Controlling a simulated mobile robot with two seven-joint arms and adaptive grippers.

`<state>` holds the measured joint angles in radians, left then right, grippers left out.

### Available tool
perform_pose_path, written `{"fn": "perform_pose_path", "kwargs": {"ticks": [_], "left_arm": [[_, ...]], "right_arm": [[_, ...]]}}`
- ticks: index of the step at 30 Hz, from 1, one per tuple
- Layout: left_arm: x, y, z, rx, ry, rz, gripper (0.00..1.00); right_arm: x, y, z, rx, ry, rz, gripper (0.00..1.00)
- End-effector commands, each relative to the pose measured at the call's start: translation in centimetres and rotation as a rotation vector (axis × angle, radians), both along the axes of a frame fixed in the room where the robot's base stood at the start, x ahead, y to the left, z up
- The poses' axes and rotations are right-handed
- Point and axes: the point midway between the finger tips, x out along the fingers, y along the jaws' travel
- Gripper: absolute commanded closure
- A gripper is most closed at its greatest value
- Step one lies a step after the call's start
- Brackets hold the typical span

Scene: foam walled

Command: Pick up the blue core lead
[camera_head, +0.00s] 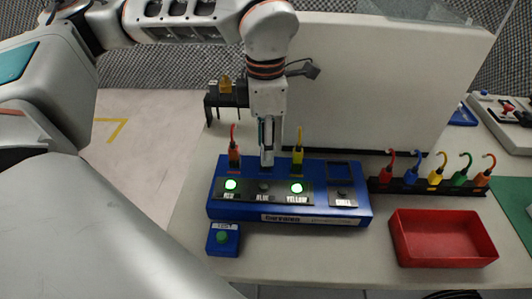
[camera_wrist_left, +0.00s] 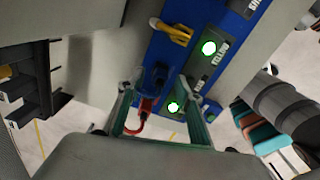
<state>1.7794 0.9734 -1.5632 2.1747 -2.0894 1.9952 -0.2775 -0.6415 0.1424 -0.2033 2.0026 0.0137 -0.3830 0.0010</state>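My left gripper (camera_head: 267,158) points straight down over the middle slot, marked BLUE, of the blue box (camera_head: 235,205). In the left wrist view its two fingers (camera_wrist_left: 158,100) stand apart, with gaps on both sides of a dark blue lead (camera_wrist_left: 156,82). The blue lead is mostly hidden by the gripper in the head view; how deep it sits in the slot I cannot tell. A red-orange lead (camera_head: 234,153) stands left of the gripper and a yellow lead (camera_head: 297,157) right of it. My right gripper is out of view.
Green lamps (camera_head: 231,184) glow under the red and yellow leads; the middle lamp (camera_head: 264,186) is dark. A red tray (camera_head: 440,255) lies empty. A pale panel (camera_head: 370,80) stands behind.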

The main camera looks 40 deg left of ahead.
Motion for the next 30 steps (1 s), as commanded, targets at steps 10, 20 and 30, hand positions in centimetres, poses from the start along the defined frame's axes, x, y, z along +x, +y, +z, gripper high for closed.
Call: {"fn": "perform_pose_path", "kwargs": {"ticks": [10,20,30], "left_arm": [[0.0,0.0,-1.2,0.0,-0.001,-0.001,0.7],[0.0,0.0,-1.2,0.0,-0.001,-0.001,1.0],[0.1,0.0,-0.1,0.0,-0.003,0.001,1.0]], "right_arm": [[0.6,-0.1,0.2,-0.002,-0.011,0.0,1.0],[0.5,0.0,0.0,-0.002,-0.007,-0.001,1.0],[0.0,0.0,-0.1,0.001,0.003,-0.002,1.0]]}}
